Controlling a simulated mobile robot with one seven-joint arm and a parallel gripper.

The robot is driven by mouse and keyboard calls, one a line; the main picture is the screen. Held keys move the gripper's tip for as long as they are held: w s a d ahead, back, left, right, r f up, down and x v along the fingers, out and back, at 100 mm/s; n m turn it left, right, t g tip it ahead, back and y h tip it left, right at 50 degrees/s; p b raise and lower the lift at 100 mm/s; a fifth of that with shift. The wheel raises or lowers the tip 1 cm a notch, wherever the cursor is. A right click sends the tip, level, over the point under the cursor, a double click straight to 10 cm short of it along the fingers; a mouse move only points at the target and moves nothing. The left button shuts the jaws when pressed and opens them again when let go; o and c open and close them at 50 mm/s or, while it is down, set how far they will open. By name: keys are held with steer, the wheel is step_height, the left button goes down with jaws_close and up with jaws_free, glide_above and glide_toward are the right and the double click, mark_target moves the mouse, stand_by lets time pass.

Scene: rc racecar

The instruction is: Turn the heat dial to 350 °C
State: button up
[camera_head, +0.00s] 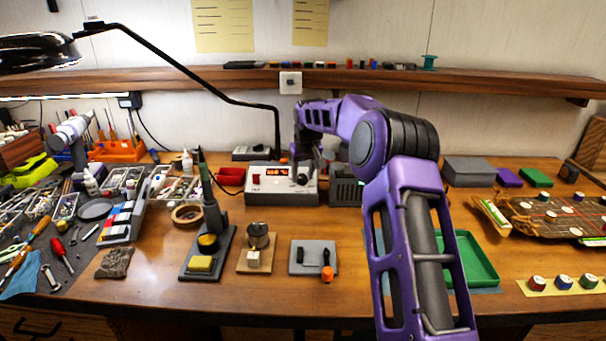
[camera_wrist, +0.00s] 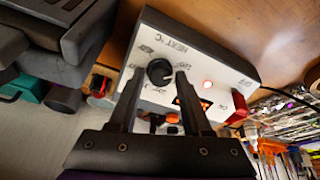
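The white soldering station (camera_head: 283,194) with a grey casing stands at the back middle of the bench, and its front panel (camera_wrist: 222,97) shows in the wrist view. Which number the dial points at is unclear. A red lit display (camera_wrist: 178,101) is partly hidden by a finger. My gripper (camera_wrist: 159,74) is open, with one fingertip on each side of the dial. I cannot tell whether the fingers touch it.
A red switch (camera_wrist: 239,106) and a small red light (camera_wrist: 208,84) are on the panel. A dark grey box (camera_head: 345,192) stands just right of the station, and a red bin (camera_head: 231,177) to its left. A black lamp arm (camera_head: 190,68) reaches down behind the station.

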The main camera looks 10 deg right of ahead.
jaws_close()
